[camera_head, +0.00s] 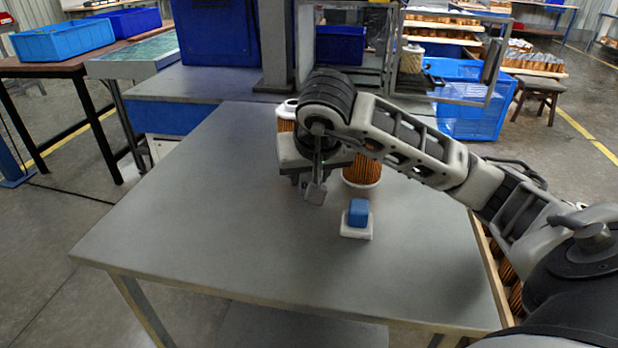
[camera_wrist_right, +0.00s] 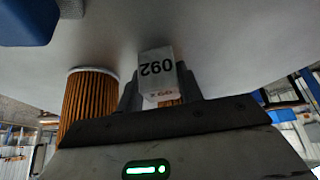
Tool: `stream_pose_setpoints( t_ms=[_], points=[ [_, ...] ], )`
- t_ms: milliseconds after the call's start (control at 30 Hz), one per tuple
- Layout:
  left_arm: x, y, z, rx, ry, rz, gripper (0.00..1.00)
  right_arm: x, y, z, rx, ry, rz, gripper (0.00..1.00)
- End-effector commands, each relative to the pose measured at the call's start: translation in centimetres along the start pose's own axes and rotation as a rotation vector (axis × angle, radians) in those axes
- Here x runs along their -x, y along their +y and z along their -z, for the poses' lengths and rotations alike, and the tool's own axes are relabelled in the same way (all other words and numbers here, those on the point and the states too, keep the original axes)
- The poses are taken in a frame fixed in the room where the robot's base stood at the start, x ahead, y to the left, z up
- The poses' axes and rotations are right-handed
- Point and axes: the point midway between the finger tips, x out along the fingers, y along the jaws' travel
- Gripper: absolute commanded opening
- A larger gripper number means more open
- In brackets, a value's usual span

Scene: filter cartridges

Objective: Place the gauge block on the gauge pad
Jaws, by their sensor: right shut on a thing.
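My right gripper (camera_head: 313,182) points down over the table and is shut on a small pale grey block, which I take as the gauge block (camera_head: 316,195). In the right wrist view the gripper (camera_wrist_right: 158,90) has the block (camera_wrist_right: 156,68) between its fingers, with dark digits on its face. The block looks held above the table. A white square base (camera_head: 356,234) with a blue block (camera_head: 358,211) on it stands to the right and nearer; I cannot tell for sure whether it is the gauge pad. My left gripper is not in view.
An orange pleated filter cartridge (camera_head: 362,173) stands just right of the gripper, and another (camera_head: 286,119) behind it. The grey table (camera_head: 200,220) is clear to the left and front. A machine with a framed door (camera_head: 440,75) stands behind.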

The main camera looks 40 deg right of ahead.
Motion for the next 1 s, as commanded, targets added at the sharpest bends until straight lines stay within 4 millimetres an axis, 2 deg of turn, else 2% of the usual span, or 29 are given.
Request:
stream_pose_setpoints(
  t_ms=[433, 467, 500, 533, 833, 1000],
  points=[
    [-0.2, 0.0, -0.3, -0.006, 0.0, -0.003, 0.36, -0.9, 0.0, -0.5, -0.001, 0.003, 0.001, 0.08],
    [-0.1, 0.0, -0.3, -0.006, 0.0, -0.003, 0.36, -0.8, 0.0, -0.5, 0.0, 0.002, 0.001, 0.42],
    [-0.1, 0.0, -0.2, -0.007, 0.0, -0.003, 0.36, -0.8, 0.0, -0.4, 0.0, 0.001, 0.001, 0.53],
    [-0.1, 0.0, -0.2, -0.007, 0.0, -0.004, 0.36, -0.8, 0.0, -0.4, 0.0, 0.001, 0.001, 0.58],
    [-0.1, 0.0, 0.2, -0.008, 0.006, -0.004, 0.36, -0.6, 0.0, -0.3, -0.001, 0.001, 0.002, 0.58],
    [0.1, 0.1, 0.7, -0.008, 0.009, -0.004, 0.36, 1.2, -0.1, -0.1, -0.001, 0.005, 0.003, 0.58]
  ],
)
